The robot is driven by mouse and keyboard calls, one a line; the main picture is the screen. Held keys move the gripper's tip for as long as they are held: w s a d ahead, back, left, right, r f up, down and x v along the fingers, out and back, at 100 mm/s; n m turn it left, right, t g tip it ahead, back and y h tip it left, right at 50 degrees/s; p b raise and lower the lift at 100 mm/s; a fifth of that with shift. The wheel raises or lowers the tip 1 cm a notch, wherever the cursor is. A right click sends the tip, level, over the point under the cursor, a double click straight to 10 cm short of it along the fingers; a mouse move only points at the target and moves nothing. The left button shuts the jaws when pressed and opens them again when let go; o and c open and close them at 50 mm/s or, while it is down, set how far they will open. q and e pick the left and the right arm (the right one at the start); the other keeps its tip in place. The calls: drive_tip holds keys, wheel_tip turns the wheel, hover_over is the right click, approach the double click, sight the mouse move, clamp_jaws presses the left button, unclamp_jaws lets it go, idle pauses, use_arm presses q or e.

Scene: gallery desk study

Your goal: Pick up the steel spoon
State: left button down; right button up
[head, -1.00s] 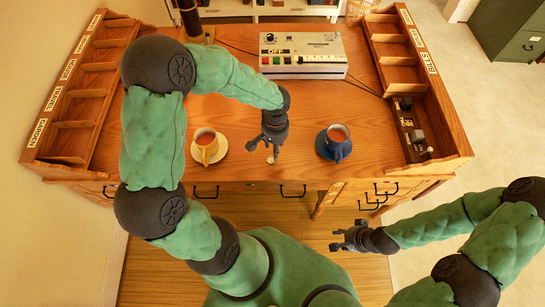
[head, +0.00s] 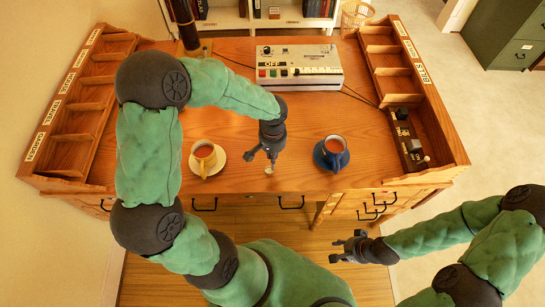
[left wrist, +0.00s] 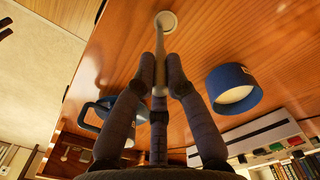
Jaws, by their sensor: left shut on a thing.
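The steel spoon (left wrist: 160,45) shows in the left wrist view. Its handle runs between the fingertips and its round, pale bowl points to the top of the picture. My left gripper (left wrist: 160,88) is shut on the handle. In the head view my left gripper (head: 266,153) is over the desk near its front edge, and only a small pale end of the spoon (head: 268,170) shows below the fingers. I cannot tell whether the spoon touches the desk. My right gripper (head: 350,250) is in front of the desk, empty, with its fingers apart.
A yellow cup (head: 203,150) on a pale saucer stands left of my left gripper. A blue cup (head: 335,147) on a blue saucer stands right. A switch box (head: 300,70) stands behind. Slotted racks line both sides.

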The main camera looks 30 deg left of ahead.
use_arm(q)
drive_tip(key=d+r+p, duration=0.3)
drive_tip(key=d+r, duration=0.9)
drive_tip(key=d, duration=0.2)
drive_tip(key=shift+w, duration=0.15)
use_arm(e)
wheel_tip(320, 180, up, 4)
drive_tip(key=shift+f, duration=0.2)
